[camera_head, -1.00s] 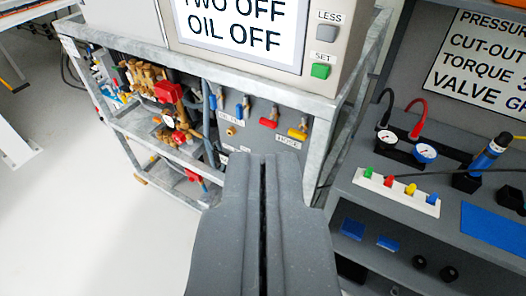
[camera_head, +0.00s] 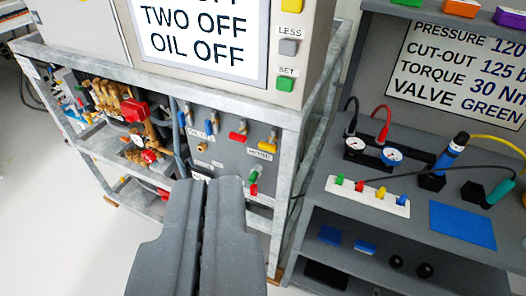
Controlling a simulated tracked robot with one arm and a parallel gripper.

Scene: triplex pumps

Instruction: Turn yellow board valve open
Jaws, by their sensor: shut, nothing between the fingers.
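The yellow board valve (camera_head: 267,147) is a small yellow handle on the grey panel of the pump frame, at the right end of a row of coloured handles. Its handle appears to lie roughly crosswise, just above a white label. My gripper (camera_head: 208,182) is shut and empty, with its tips below and to the left of the yellow handle in the picture. It is apart from the handle as far as I can tell. The lower part of the panel is partly hidden behind my fingers.
A red handle (camera_head: 238,137) and blue handles (camera_head: 211,128) sit left of the yellow one. A green handle (camera_head: 254,177) is below it. A galvanised frame post (camera_head: 288,190) stands close on the right, before a bench with a white strip of coloured knobs (camera_head: 368,195).

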